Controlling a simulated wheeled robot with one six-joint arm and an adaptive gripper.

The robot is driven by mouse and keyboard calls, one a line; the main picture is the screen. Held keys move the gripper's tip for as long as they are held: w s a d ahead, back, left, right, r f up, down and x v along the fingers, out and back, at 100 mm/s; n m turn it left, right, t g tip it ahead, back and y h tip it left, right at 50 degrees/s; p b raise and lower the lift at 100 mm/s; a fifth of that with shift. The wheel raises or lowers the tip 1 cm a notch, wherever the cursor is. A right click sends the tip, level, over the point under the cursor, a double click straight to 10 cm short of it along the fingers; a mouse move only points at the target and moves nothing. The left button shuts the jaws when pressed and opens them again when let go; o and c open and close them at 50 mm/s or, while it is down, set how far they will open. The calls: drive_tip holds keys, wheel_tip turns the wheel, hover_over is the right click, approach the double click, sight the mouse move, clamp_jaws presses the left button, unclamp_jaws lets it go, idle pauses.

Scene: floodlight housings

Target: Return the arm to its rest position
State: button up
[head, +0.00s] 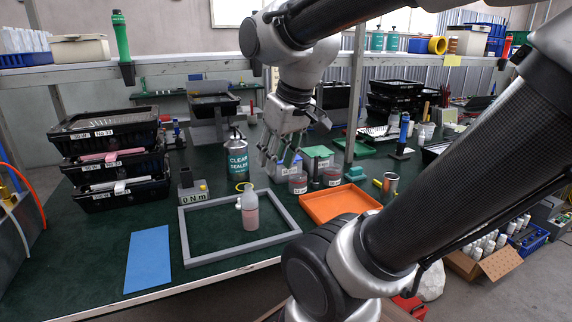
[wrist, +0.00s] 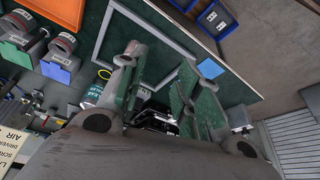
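A grey frame (head: 185,235) surrounds a pinkish bottle (head: 250,212) on the bench. A blue mat (head: 148,258) lies left, an orange tray (head: 340,204) right. Black trays (head: 112,135) are stacked at left. Lidded jars (head: 298,183) stand near the gripper. A shelf (head: 190,61) crosses behind.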

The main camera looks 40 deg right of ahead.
drive_tip(key=s, duration=0.1)
drive_tip(key=s+f, duration=0.1)
drive_tip(key=s, duration=0.1)
drive_tip(key=shift+s+m, duration=0.15)
drive_tip(key=shift+m, duration=0.15)
